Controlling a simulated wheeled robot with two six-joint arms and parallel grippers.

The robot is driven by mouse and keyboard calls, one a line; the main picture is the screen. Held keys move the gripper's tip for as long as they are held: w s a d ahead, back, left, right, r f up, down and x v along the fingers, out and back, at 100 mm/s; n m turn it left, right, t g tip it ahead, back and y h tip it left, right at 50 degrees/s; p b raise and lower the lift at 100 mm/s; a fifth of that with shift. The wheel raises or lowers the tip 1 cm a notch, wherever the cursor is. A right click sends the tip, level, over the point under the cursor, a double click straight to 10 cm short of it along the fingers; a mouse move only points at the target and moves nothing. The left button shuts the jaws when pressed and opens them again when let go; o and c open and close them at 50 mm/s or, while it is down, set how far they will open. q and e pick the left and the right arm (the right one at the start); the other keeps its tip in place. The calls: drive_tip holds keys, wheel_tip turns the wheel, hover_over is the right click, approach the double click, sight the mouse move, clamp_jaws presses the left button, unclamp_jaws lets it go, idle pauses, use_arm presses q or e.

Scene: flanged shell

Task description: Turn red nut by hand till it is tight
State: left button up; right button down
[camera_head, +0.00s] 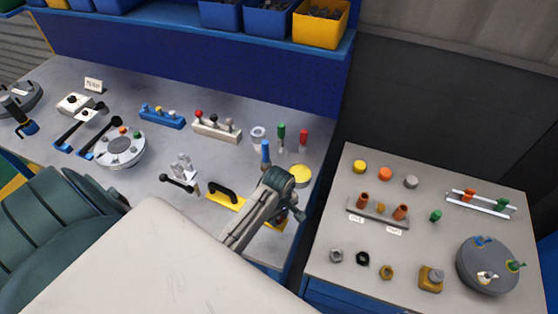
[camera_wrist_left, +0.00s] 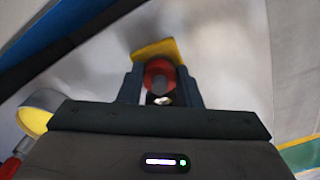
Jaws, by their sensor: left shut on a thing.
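The red nut (camera_wrist_left: 153,68) shows in the left wrist view as a red round piece, with a grey shaft-like part in front of it. My left gripper (camera_wrist_left: 159,80) is shut on the red nut, one dark finger on each side. A yellow plate (camera_wrist_left: 155,48) lies just beyond the nut. In the head view my left gripper (camera_head: 291,208) is low over the right end of the yellow plate with a black handle (camera_head: 222,192). The gripper hides the nut there. I cannot tell how far down its thread the nut sits. My right gripper is not in view.
A yellow round knob (camera_head: 300,176), a blue-handled tool (camera_head: 265,152), and green (camera_head: 281,132) and red (camera_head: 303,137) ones stand close behind the gripper. A toggle clamp (camera_head: 181,178) is to the left. A second table (camera_head: 340,225) with loose parts is across a gap to the right.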

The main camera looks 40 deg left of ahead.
sight(279, 218)
use_arm(q)
drive_tip(key=m, duration=0.5)
drive_tip(key=shift+a+m, duration=0.1)
drive_tip(key=shift+m, duration=0.3)
idle(0.4)
drive_tip(key=o, duration=1)
drive_tip(key=shift+r, duration=0.1)
wheel_tip(279, 218, up, 8)
drive_tip(key=shift+b, duration=1.2)
drive_tip(key=shift+s+r+p, duration=0.1)
drive_tip(key=shift+r+p, duration=1)
drive_tip(key=shift+r, duration=0.3)
